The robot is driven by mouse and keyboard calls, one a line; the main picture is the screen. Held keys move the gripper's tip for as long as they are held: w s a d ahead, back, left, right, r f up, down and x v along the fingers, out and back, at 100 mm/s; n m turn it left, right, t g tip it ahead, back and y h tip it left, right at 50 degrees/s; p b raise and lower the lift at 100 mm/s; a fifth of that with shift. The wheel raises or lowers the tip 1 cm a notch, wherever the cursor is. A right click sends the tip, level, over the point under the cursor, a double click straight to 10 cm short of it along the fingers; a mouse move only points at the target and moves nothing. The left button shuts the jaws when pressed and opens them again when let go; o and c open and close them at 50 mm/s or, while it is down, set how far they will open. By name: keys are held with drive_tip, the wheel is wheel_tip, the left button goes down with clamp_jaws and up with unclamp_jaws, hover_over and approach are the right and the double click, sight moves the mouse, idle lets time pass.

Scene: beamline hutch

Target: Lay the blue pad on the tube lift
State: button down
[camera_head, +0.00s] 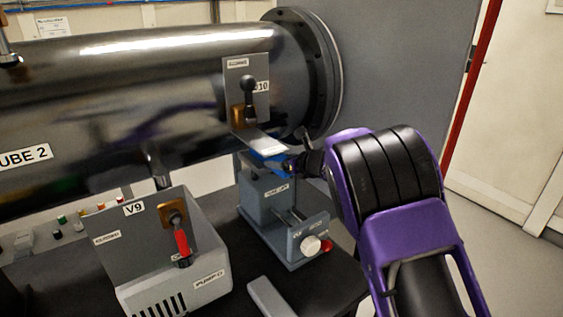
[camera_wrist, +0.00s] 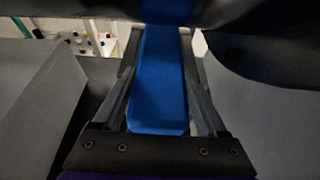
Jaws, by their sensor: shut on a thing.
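The blue pad (camera_head: 272,155) is in my gripper (camera_head: 288,163), just above the top of the tube lift, under the right end of the big dark tube. In the wrist view the blue pad (camera_wrist: 158,85) lies lengthwise between my two gripper fingers (camera_wrist: 160,60), which are closed on its sides. The tube lift (camera_head: 256,200) is a grey stand with a white knob (camera_head: 311,245) and a red handle at its front. Whether the pad touches the lift's top cannot be told, as the gripper and pad cover it.
The dark tube (camera_head: 110,100), labelled TUBE 2, hangs close above, with a dark flange (camera_head: 320,75) at its right end. A plate with a black-knobbed lever (camera_head: 249,88) hangs beside the pad. A grey V9 pump box (camera_head: 170,265) with a red handle stands left of the lift.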

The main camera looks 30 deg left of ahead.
unclamp_jaws()
drive_tip(key=shift+f, duration=0.1)
drive_tip(key=f+b+v, duration=0.2)
drive_tip(key=b+v, duration=0.1)
drive_tip(key=v, duration=2.2)
drive_tip(key=shift+s+d+f, duration=0.25)
drive_tip(key=shift+s+d, duration=0.1)
